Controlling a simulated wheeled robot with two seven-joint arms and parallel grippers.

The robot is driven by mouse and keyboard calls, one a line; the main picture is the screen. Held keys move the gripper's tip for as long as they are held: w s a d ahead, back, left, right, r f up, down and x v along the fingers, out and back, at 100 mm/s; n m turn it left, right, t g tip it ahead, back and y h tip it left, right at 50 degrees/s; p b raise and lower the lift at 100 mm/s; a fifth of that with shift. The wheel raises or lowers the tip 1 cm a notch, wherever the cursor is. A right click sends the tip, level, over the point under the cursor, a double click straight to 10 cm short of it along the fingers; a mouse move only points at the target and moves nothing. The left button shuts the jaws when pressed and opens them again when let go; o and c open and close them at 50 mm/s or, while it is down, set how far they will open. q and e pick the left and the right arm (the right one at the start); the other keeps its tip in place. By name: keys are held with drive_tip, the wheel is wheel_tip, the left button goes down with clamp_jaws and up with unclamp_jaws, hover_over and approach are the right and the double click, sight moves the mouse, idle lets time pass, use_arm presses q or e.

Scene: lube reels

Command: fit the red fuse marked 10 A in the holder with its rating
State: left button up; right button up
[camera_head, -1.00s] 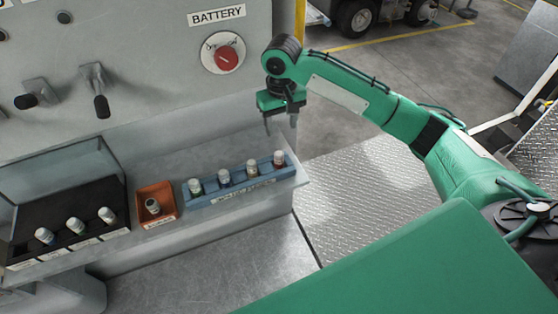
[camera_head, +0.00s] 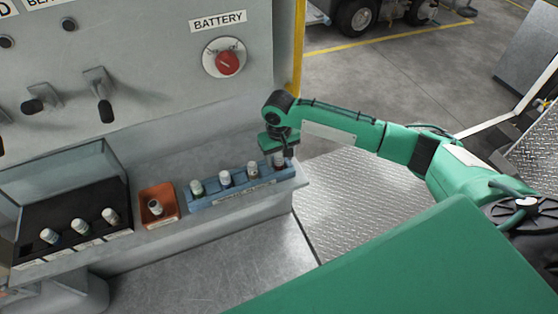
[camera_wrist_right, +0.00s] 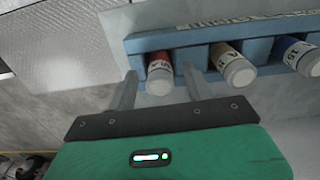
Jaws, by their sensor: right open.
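A red fuse (camera_head: 279,161) with a pale cap stands in the right-end slot of the blue rack (camera_head: 232,196). In the right wrist view the red fuse (camera_wrist_right: 160,68) has a white label that I cannot read fully. My right gripper (camera_head: 279,152) is open at this fuse. In the wrist view its fingers (camera_wrist_right: 160,84) lie on either side of the fuse, with gaps showing. The black fuse holder block (camera_head: 90,213) is at the left, with several white-capped fuses in it and a dark empty opening (camera_head: 26,250) at its left end. My left gripper is out of view.
Other fuses stand in the blue rack, including a brown one (camera_wrist_right: 228,58) and a blue one (camera_wrist_right: 296,52). An orange tray (camera_head: 172,216) holding one fuse sits between rack and block. A clear raised lid (camera_head: 60,172) stands behind the block. The panel with switches rises behind.

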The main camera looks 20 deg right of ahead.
drive_tip(key=shift+f, duration=0.15)
drive_tip(key=c, duration=1.1)
drive_tip(key=shift+o, duration=0.2)
